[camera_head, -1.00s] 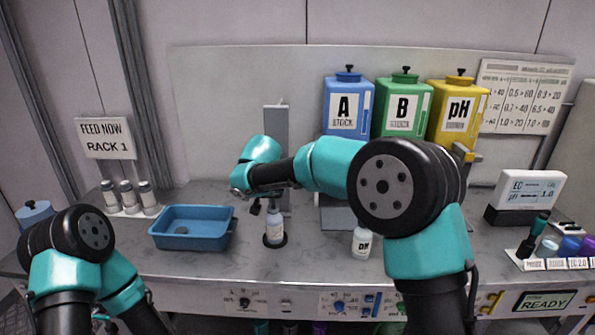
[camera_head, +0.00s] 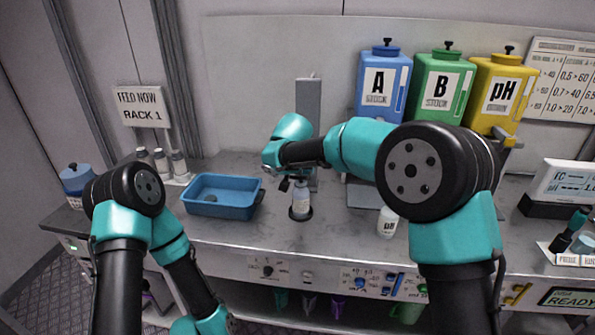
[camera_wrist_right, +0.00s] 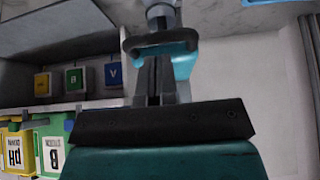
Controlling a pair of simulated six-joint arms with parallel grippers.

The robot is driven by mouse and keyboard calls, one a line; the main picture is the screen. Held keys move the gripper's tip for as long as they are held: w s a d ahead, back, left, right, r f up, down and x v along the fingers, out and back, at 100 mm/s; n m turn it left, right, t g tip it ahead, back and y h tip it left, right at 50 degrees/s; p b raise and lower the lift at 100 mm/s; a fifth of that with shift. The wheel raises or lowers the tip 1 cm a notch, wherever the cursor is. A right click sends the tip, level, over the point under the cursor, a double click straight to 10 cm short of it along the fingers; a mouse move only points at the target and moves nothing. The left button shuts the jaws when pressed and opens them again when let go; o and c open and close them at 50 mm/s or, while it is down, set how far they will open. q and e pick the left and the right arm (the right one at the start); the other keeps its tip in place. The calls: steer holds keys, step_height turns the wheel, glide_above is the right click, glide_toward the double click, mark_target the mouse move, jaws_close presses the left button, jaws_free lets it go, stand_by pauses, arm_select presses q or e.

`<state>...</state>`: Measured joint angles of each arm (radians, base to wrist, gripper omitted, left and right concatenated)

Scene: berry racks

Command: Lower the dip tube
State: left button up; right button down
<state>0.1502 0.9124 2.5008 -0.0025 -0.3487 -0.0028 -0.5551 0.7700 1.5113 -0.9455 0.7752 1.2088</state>
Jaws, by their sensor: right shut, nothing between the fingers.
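A small bottle (camera_head: 301,198) with a pale label stands upright on a dark round base on the bench. My right gripper (camera_head: 285,184) is at the bottle's upper left, pointing down, mostly hidden by my own wrist. In the right wrist view, the fingers of my right gripper (camera_wrist_right: 154,70) are together with nothing visible between them. A dark curved bar (camera_wrist_right: 160,42) lies just beyond the fingertips; I cannot tell whether they touch. I cannot make out the dip tube for certain. My left gripper is out of view below the picture.
A grey post (camera_head: 308,105) stands behind the bottle. A blue tray (camera_head: 221,205) is to its left, and a white bottle (camera_head: 387,222) to its right. Blue A (camera_head: 382,85), green B (camera_head: 441,90) and yellow pH (camera_head: 499,92) containers stand behind.

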steer(key=r, duration=0.3)
steer(key=shift+w+r, duration=0.15)
steer(key=shift+w, duration=0.05)
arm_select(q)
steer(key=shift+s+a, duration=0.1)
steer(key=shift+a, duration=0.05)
arm_select(e)
steer(key=v, duration=0.9)
steer(key=shift+s+r, duration=0.2)
steer(key=shift+s, duration=0.05)
steer(key=shift+f, duration=0.1)
